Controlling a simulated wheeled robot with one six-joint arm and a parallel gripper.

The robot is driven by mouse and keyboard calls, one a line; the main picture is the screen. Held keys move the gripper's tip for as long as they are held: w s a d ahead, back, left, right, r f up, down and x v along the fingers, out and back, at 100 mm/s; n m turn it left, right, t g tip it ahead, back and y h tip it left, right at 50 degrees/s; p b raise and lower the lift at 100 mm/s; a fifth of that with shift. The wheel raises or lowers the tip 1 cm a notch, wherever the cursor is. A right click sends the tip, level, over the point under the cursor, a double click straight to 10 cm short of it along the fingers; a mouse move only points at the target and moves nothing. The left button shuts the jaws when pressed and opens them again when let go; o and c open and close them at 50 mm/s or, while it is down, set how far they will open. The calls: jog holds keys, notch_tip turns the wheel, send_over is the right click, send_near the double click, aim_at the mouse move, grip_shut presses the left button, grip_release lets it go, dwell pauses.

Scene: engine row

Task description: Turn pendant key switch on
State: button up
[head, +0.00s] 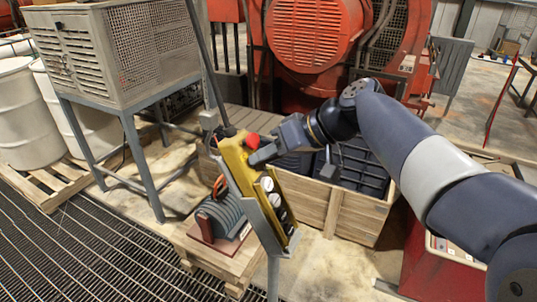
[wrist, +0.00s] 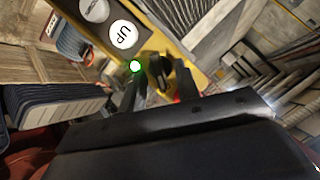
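The yellow pendant (head: 234,160) hangs tilted in front of a grey post, with a red button (head: 252,140) near its top and round white buttons lower down. My gripper (head: 256,158) is at its upper face, just below the red button. In the wrist view the pendant (wrist: 184,52) shows a white UP button (wrist: 123,34), a lit green lamp (wrist: 135,66) and a dark key switch (wrist: 159,71). My gripper's two fingers (wrist: 158,88) stand apart on either side of the key switch, with a gap visible. Contact with it cannot be told. The key is hidden in the head view.
A wooden crate (head: 314,205) with dark ribbed parts stands behind the pendant. A grey motor-like unit (head: 222,218) sits on a pallet to its left. A grey vented cabinet (head: 120,55) on legs and white drums (head: 25,115) are further left. Grating covers the left floor.

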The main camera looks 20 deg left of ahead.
jog(key=b+v, duration=0.2)
jog(key=v, duration=0.8)
jog(key=shift+d+r, duration=0.25)
jog(key=p+x, duration=0.2)
jog(key=x, duration=0.8)
jog(key=shift+a+f, duration=0.2)
jog(key=shift+a, duration=0.1)
jog(key=shift+f, duration=0.1)
jog(key=shift+n, duration=0.3)
